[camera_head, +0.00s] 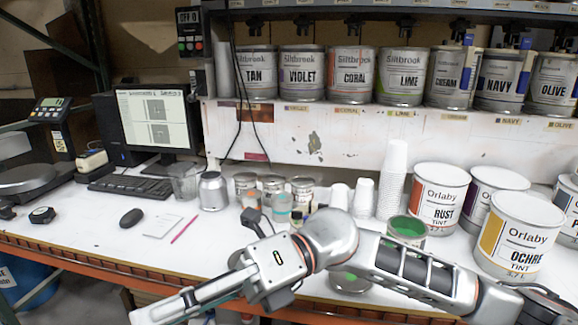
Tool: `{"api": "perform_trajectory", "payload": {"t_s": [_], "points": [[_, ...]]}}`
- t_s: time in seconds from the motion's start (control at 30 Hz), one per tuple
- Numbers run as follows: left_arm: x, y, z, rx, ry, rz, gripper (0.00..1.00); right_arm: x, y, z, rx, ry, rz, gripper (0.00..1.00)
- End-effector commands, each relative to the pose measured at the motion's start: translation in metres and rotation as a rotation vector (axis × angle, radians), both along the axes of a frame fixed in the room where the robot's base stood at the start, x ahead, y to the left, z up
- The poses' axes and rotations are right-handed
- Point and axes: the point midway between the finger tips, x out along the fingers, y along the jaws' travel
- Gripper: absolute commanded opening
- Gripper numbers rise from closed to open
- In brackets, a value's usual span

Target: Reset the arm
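My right arm comes in from the lower right and stretches leftward across the front edge of the bench. Its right gripper (150,314) points to the lower left, in front of the bench edge. Its finger end is small and runs close to the bottom of the picture, so I cannot tell whether it is open or shut. I see nothing held in it. My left gripper is not in view.
The bench (110,235) holds a monitor (158,121), keyboard (138,186), mouse (131,218), a grey canister (213,191), stacked white cups (392,180), an open green paint can (407,228) and Orlaby tins (520,240). Siltbrook cans (401,76) line the shelf above. Free room lies at the front left.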

Motion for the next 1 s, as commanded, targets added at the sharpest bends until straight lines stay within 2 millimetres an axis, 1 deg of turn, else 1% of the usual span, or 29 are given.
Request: {"api": "perform_trajectory", "payload": {"t_s": [0.03,0.13,0.2,0.27,0.37,0.4,0.47,0.5,0.57,0.6,0.67,0.7,0.73,0.77,0.8,0.87,0.9,0.97,1.0], "points": [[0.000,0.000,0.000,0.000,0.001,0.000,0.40,0.005,0.002,0.006,0.054,0.093,-0.038,0.13],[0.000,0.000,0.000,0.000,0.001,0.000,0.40,0.025,0.002,0.018,0.152,0.264,-0.122,0.13],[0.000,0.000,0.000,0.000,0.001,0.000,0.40,0.043,-0.002,0.022,0.214,0.384,-0.189,0.13],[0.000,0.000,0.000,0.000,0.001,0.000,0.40,0.060,-0.008,0.022,0.262,0.491,-0.247,0.13],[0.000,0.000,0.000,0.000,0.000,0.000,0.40,0.092,-0.023,0.013,0.333,0.672,-0.351,0.13],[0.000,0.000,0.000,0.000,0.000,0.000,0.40,0.106,-0.030,0.006,0.358,0.746,-0.394,0.13],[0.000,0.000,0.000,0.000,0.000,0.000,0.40,0.125,-0.043,-0.007,0.393,0.856,-0.461,0.13],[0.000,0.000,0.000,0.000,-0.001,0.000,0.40,0.138,-0.053,-0.018,0.413,0.931,-0.507,0.13],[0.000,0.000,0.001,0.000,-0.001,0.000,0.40,0.157,-0.068,-0.039,0.443,1.041,-0.579,0.13],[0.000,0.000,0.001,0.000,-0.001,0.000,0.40,0.167,-0.080,-0.055,0.459,1.117,-0.628,0.13],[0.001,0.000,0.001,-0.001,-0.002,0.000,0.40,0.182,-0.098,-0.083,0.480,1.229,-0.703,0.13],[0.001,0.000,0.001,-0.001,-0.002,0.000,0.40,0.189,-0.111,-0.104,0.492,1.304,-0.753,0.13],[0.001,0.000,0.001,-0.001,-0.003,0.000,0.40,0.194,-0.121,-0.120,0.499,1.359,-0.791,0.13],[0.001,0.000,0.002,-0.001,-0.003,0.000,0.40,0.198,-0.131,-0.137,0.507,1.415,-0.829,0.13],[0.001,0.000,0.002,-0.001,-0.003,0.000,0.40,0.201,-0.145,-0.161,0.515,1.489,-0.883,0.13],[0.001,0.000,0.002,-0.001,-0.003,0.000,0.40,0.202,-0.165,-0.197,0.522,1.593,-0.959,0.13],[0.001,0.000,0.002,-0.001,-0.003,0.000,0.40,0.201,-0.179,-0.222,0.525,1.660,-1.011,0.13],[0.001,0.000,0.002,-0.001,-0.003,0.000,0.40,0.195,-0.199,-0.258,0.527,1.758,-1.085,0.13],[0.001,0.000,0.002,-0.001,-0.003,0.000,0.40,0.189,-0.213,-0.281,0.527,1.817,-1.134,0.13]]}}
